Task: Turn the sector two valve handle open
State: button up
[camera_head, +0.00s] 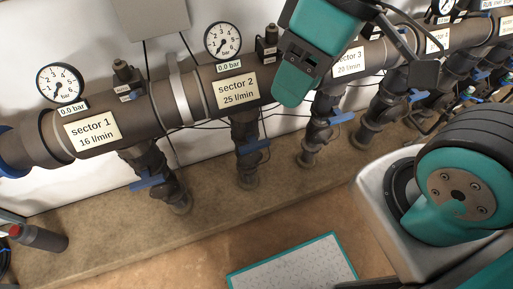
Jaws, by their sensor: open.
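The sector two valve handle (254,147) is a small blue lever on the dark vertical branch pipe below the "sector 2, 25 l/min" label (237,91). It lies crosswise to that pipe, slanting up to the right. The sector 2 gauge (223,41) stands above the main pipe, with a 0.0 bar tag under it. My gripper (424,50) is at the upper right, in front of the main pipe near sectors 3 and 4. It looks open and empty, well apart from the sector two handle. My teal wrist hides part of the pipe between sectors 2 and 3.
Blue handles for sector 1 (147,183) and sector 3 (342,118) flank it on neighbouring branches. Further valves crowd the right. A dark cylinder with a red top (38,237) lies at lower left. A teal-edged panel (292,266) is at the bottom. The ledge front is clear.

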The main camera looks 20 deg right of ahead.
aim_at(253, 145)
jog(key=z, duration=2.6)
jog(key=k, duration=0.85)
jog(key=u, duration=1.45)
